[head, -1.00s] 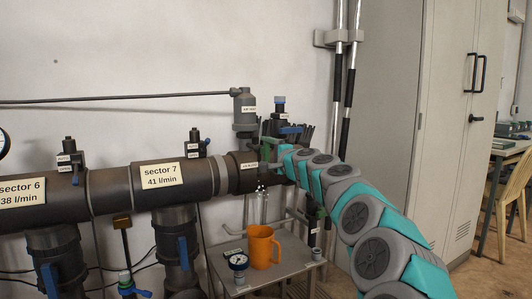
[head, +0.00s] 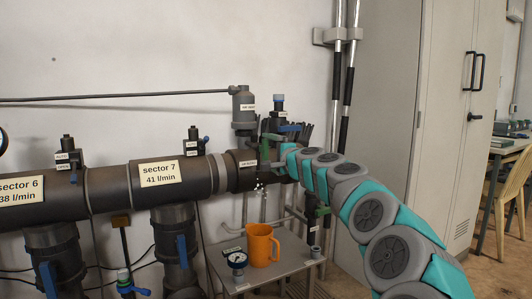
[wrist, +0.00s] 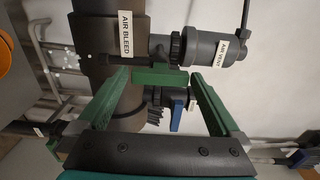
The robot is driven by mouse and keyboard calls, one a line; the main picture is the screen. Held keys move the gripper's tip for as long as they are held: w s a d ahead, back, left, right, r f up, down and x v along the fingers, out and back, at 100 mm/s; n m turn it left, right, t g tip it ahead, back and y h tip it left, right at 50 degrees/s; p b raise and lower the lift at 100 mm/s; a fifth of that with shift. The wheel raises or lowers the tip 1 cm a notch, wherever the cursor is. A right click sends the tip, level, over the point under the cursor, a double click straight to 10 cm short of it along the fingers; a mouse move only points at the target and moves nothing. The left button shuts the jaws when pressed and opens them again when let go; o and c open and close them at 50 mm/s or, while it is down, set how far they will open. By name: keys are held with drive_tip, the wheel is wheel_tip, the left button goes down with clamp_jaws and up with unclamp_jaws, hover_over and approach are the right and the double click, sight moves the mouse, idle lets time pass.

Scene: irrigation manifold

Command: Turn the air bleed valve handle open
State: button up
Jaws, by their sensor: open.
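The air bleed spot is marked by an AIR BLEED label (wrist: 125,28) on the dark pipe in the wrist view; the label also shows in the head view (head: 248,163). A short green bar (wrist: 174,77), which looks like the valve handle, lies between my fingertips beside the pipe. My gripper (wrist: 160,80) is open, with one green finger on each side of the bar; whether either touches it I cannot tell. In the head view my gripper (head: 277,152) is at the pipe's right end, and the handle is hard to tell from my green fingers.
The grey air vent (head: 243,108) stands just above, left of a blue-handled valve (head: 288,128). White droplets (head: 260,187) show under the pipe. A cabinet (head: 415,120) stands right.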

drive_tip(key=v, duration=0.6)
drive_tip(key=shift+b, duration=0.45)
drive_tip(key=shift+s+d, duration=0.1)
